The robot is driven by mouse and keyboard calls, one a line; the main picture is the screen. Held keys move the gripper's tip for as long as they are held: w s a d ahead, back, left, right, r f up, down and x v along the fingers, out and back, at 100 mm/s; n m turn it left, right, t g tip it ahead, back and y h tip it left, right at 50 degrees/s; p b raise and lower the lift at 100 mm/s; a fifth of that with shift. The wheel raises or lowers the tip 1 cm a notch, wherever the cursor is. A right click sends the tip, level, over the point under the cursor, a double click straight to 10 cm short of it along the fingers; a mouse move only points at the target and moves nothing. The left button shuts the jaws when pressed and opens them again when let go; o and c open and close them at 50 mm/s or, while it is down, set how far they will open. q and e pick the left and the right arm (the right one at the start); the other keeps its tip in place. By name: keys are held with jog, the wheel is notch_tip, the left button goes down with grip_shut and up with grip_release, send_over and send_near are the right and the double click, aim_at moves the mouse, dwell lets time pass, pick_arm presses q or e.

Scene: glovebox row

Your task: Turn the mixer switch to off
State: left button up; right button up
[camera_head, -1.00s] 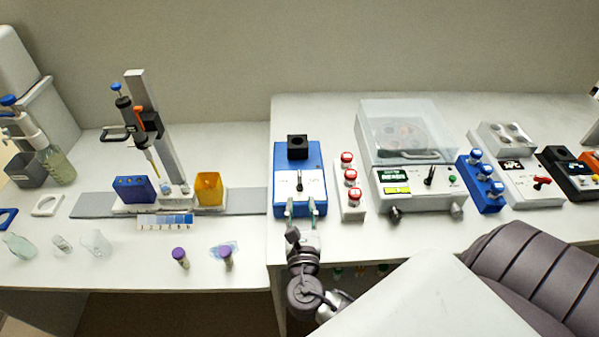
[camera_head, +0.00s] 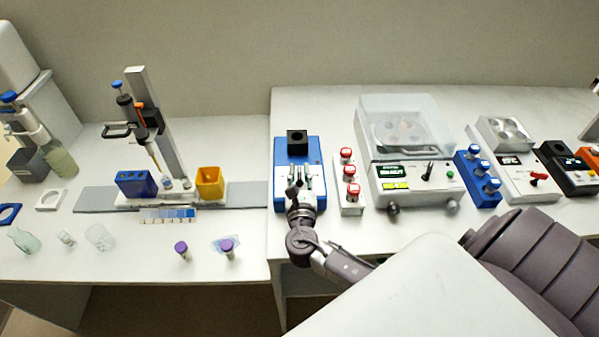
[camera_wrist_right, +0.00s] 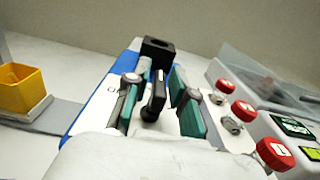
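The mixer (camera_head: 314,150) is a blue box with a white panel and a black square cup holder (camera_head: 297,138) at its back. Its black switch lever (camera_wrist_right: 155,98) stands up from the panel in the right wrist view. My right gripper (camera_head: 299,180) is over the panel from the front. Its two teal-padded fingers are apart, one on each side of the lever, with small gaps visible. The panel lettering is mostly hidden by the fingers. My left gripper is not in view.
A white rack of red-capped vials (camera_head: 350,172) stands close on the mixer's right, with a lidded centrifuge (camera_head: 405,178) beyond it. On the lower bench to the left are a yellow bin (camera_head: 210,184) and a pipette stand (camera_head: 150,110). The bench in front of the rack is clear.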

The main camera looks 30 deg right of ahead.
grip_shut()
jog(key=shift+n+t+y, duration=0.3)
jog(key=shift+n+y, duration=0.1)
jog(key=shift+y, duration=0.2)
jog(key=shift+d+n+t+y, duration=0.1)
jog(key=shift+n+t+y, duration=0.3)
jog(key=shift+n+y, duration=0.35)
jog(key=shift+f+n+t+y+b, duration=0.15)
jog(key=shift+n+t+y+b, duration=0.3)
jog(key=shift+y, duration=0.5)
jog(key=n+y+b, duration=0.1)
jog(key=y, duration=0.1)
jog(key=shift+f+n+y+b, duration=0.1)
jog(key=shift+n+y+b, duration=0.3)
jog(key=shift+r+n+t+y, duration=0.2)
jog(key=shift+n+t+y, duration=0.1)
jog(key=shift+y, duration=0.2)
